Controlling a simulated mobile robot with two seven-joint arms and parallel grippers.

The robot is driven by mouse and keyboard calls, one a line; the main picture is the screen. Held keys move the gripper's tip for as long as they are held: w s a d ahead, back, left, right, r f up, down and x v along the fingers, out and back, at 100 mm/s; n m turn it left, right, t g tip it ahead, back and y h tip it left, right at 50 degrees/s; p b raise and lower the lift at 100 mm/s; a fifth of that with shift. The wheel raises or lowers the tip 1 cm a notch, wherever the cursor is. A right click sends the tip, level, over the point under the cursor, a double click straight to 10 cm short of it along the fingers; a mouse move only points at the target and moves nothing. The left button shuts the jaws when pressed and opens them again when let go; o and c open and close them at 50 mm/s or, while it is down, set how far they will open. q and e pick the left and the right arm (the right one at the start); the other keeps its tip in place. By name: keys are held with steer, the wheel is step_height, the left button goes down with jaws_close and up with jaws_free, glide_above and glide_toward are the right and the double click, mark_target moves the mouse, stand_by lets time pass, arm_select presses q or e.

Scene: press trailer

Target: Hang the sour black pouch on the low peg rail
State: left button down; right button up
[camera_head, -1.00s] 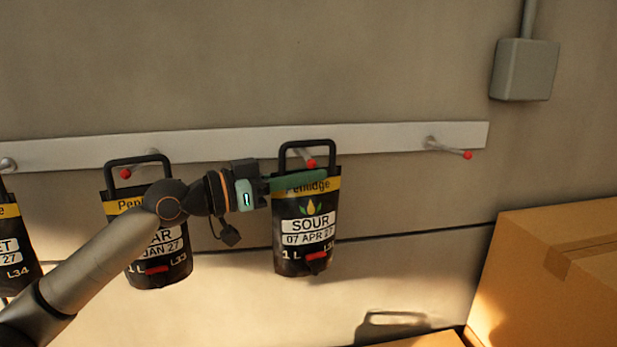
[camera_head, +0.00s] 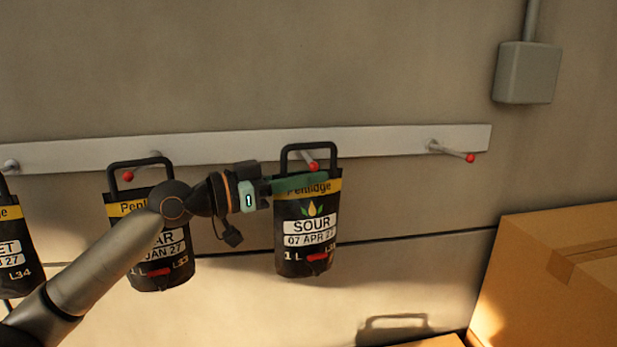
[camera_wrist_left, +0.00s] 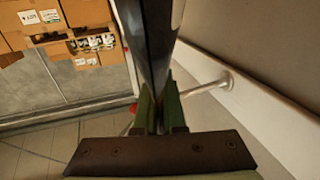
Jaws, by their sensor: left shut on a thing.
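The sour black pouch (camera_head: 307,240) hangs nearly upright in front of the low peg rail (camera_head: 390,140). My left gripper (camera_head: 310,182) is shut on its top edge, below the black handle. The peg with a red tip (camera_head: 314,167) shows inside the handle loop. In the left wrist view the dark pouch (camera_wrist_left: 150,35) is edge-on beyond the closed fingers (camera_wrist_left: 160,108). The peg (camera_wrist_left: 202,86) runs from the wall on the right across the pouch's line, its red tip on the left. I cannot tell whether the handle rests on the peg. My right gripper is not in view.
Another black pouch (camera_head: 165,275) hangs on the peg to the left, partly behind my arm, and one more (camera_head: 14,255) at the left edge. The right peg (camera_head: 455,152) is empty. Cardboard boxes (camera_head: 550,265) stand lower right. A grey wall box (camera_head: 526,72) is upper right.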

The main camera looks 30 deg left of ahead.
arm_select(q)
steer(key=shift+w+a+f+b, duration=0.3)
steer(key=shift+f+b, duration=0.15)
steer(key=shift+b, duration=0.2)
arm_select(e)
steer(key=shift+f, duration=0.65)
